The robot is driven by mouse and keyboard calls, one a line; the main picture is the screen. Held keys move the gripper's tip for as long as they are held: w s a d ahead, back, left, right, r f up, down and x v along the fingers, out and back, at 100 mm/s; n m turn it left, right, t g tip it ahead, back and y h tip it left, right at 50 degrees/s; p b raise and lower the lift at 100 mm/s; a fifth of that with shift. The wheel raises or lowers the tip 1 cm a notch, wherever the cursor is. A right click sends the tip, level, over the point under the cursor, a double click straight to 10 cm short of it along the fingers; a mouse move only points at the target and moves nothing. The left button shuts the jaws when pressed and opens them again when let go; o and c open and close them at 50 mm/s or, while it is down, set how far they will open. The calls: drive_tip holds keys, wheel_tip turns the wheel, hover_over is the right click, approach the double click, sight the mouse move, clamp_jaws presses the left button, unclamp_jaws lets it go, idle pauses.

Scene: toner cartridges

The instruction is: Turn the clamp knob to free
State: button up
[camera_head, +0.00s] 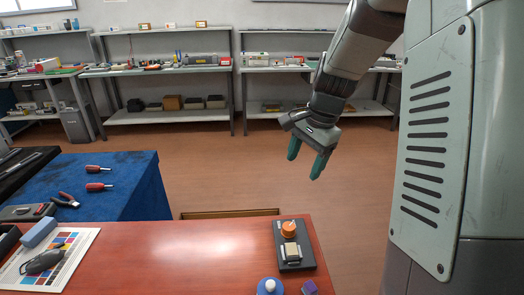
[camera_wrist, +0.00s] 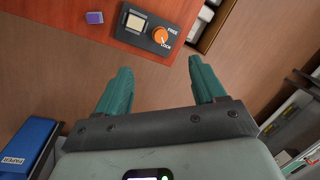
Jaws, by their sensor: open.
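The clamp knob (camera_head: 289,229) is a round orange knob on a dark base plate (camera_head: 297,264) at the right end of the reddish table. The knob (camera_wrist: 160,36) also shows in the wrist view, between the printed words FREE and LOCK. A pale mark on it seems to point toward LOCK. A beige block (camera_wrist: 135,21) sits beside it on the plate. My gripper (camera_head: 306,165) hangs above and beyond the table's far edge, with green fingers. In the wrist view, the fingers (camera_wrist: 160,73) are apart with nothing between them, clear of the knob.
A purple block (camera_head: 309,287) and a blue round item with a white top (camera_head: 269,287) are near the plate. A colour chart (camera_head: 70,243) lies at the left with a grey tool. A blue-covered bench (camera_head: 130,186) holds red-handled screwdrivers. The table's middle is clear.

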sight(290, 226)
drive_tip(key=w+d+f+m+g+y, duration=0.1)
drive_tip(key=w+d+f+m, duration=0.15)
drive_tip(key=f, duration=0.65)
drive_tip(key=w+d+f+m+y, duration=0.1)
drive_tip(key=w+f+m, duration=0.25)
drive_tip(key=f, duration=0.55)
drive_tip(key=shift+m, duration=0.5)
drive_tip(key=x, duration=1.1)
drive_tip(key=shift+s+a, duration=0.1)
drive_tip(key=shift+s, duration=0.15)
drive_tip(key=shift+y, duration=0.3)
drive_tip(key=c, duration=1.1)
drive_tip(key=shift+o, duration=0.2)
